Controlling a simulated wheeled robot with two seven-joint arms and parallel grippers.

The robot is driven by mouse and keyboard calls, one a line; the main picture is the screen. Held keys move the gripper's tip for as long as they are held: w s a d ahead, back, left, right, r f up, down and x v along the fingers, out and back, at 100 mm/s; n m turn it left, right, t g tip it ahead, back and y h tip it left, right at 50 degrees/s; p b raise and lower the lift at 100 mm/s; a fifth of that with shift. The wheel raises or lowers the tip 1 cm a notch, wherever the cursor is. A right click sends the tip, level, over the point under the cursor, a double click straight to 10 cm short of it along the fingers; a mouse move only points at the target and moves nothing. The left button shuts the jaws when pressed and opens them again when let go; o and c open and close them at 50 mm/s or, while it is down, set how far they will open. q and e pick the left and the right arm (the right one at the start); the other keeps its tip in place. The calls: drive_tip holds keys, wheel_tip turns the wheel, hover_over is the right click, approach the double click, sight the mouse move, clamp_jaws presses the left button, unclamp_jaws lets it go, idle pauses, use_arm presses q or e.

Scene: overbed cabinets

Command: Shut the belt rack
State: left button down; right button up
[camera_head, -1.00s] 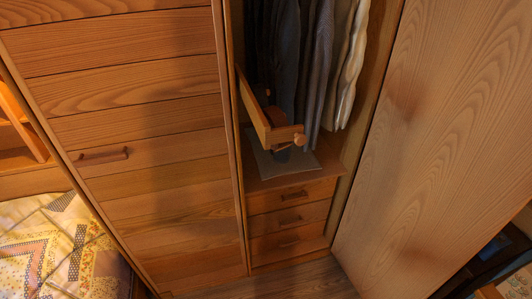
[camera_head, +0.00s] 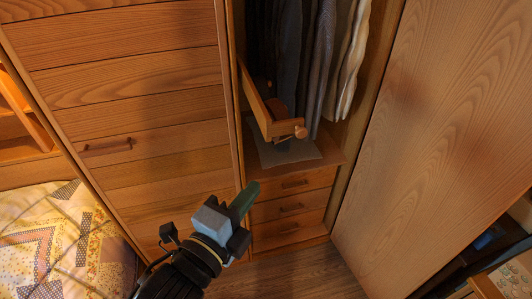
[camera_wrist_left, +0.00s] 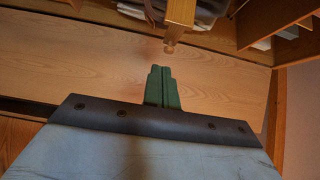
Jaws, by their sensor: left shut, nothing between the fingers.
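The belt rack (camera_head: 262,103) is a narrow wooden pull-out inside the open wardrobe. My right gripper is out of view.
Clothes (camera_head: 320,65) hang behind and right of the rack. A grey sheet (camera_head: 287,153) lies on the drawer unit (camera_head: 290,208) below. A closed panelled door (camera_head: 140,120) is at left, and an open door (camera_head: 445,110) at right. A bed (camera_head: 60,240) is at lower left.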

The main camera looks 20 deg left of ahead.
use_arm(q)
drive_tip(key=w+p, duration=0.1)
drive_tip(key=w, duration=1)
drive_tip(key=shift+w+a+p, duration=0.25)
drive_tip(key=shift+a+p, duration=0.05)
drive_tip(key=shift+a, duration=0.05)
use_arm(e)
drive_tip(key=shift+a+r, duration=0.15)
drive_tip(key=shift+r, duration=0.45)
